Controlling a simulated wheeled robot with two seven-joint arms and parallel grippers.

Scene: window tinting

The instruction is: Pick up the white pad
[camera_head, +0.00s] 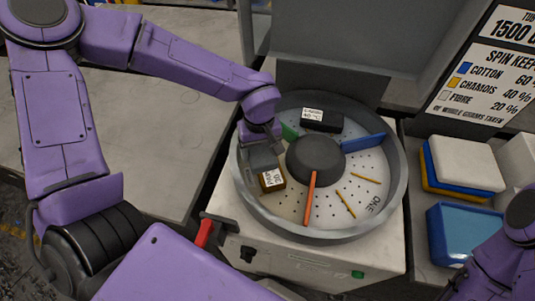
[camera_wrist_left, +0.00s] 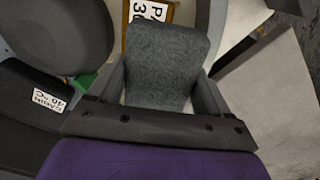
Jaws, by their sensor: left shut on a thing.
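A white pad (camera_head: 465,160) lies on top of a stack at the right, above a yellow and a blue layer. My left gripper (camera_head: 262,152) is inside the round drum (camera_head: 400,190), left of its dark hub, far from that stack. It is shut on a grey, felt-like block, which fills the space between the fingers in the left wrist view (camera_wrist_left: 165,60). I cannot tell whether this block is a pad in shade. An orange-brown block with a white label (camera_head: 271,180) sits just beyond it. My right gripper is out of the picture.
The drum has green, blue (camera_head: 362,142) and orange (camera_head: 310,198) dividers around a dark hub (camera_head: 315,160). A black labelled block (camera_head: 322,121) sits at its back. A blue tub (camera_head: 463,235) stands at right. A red lever (camera_head: 205,232) sticks out front left. The left bench is clear.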

